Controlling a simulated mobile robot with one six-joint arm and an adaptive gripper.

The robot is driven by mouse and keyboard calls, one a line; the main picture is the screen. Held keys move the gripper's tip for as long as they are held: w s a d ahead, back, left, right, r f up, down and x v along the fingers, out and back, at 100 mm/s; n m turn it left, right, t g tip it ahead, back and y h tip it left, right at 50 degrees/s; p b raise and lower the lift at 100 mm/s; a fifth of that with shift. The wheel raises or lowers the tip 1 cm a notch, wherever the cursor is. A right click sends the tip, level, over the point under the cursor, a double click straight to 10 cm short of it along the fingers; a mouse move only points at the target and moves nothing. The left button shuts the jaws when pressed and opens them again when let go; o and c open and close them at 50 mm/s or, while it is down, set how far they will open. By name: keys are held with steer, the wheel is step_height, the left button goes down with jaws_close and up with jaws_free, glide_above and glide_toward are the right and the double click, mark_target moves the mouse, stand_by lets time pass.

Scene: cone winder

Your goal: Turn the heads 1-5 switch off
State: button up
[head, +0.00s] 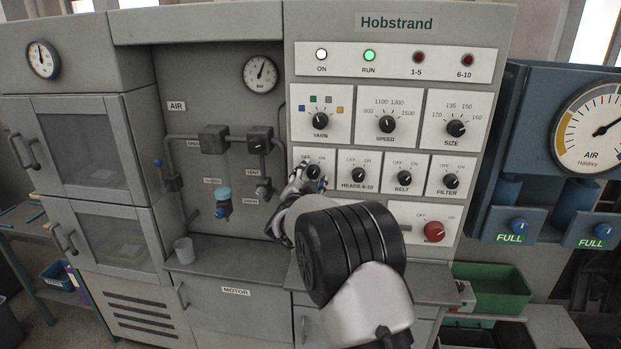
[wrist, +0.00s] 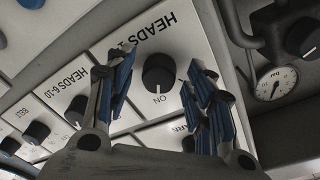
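The heads 1-5 switch is a black round knob (head: 313,171) on a white plate in the left of the panel's lower row. In the wrist view the knob (wrist: 159,74) is seen upside down, with "ON" printed just below it and part of the "HEADS 1-" label above. In the wrist view my open gripper (wrist: 161,77) has one blue-padded finger on each side of the knob, with gaps between; contact cannot be told.
The heads 6-10 knob (head: 358,175) is close to the right, also seen in the wrist view (wrist: 78,108). The yarn knob (head: 320,121) is above. The belt knob (head: 404,178) and red motor knob (head: 434,231) are farther right. Lamps 1-5 (head: 417,57) and 6-10 look dark red.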

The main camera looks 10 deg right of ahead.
steer(key=c, duration=1)
steer(key=shift+o, duration=0.2)
steer(key=n+p, duration=0.2)
steer(key=n, duration=0.3)
steer(key=shift+d+n+t, duration=0.1)
steer(key=shift+n+t, duration=0.2)
steer(key=shift+n, duration=0.1)
steer(key=n+p, duration=0.2)
steer(key=n, duration=0.4)
steer(key=shift+s+d, duration=0.1)
steer(key=shift+f+n, duration=0.1)
steer(key=shift+n, duration=0.2)
steer(key=o, duration=1.1)
steer(key=shift+c, duration=0.2)
